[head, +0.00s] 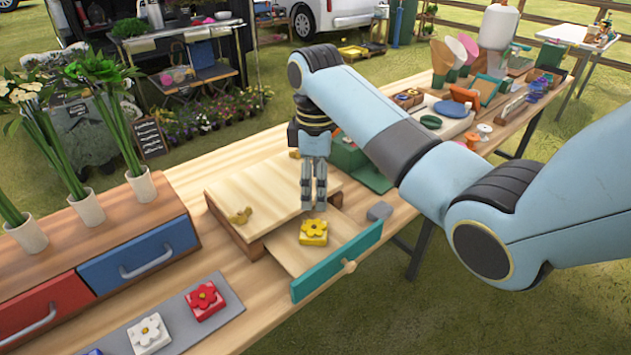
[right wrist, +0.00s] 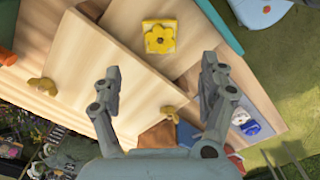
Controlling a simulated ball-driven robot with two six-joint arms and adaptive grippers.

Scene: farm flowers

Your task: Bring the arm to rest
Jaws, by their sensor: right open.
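My right arm (head: 400,150) reaches in from the right in the head view. My right gripper (head: 314,203) points down over the right part of a low wooden box (head: 270,190). In the right wrist view its two fingers (right wrist: 160,72) are spread apart with nothing held between them. A yellow flower block (head: 313,232) lies in the box's pulled-out drawer (head: 345,230), which has a teal front (head: 338,261). The block also shows ahead of the fingers in the right wrist view (right wrist: 159,38), apart from them. My left gripper is not in view.
A red flower block (head: 205,300) and a white one (head: 149,333) sit on a grey mat (head: 175,318). A blue drawer (head: 140,256) and red drawer (head: 45,312) are at left, beneath flower vases. Pots and goods crowd the right.

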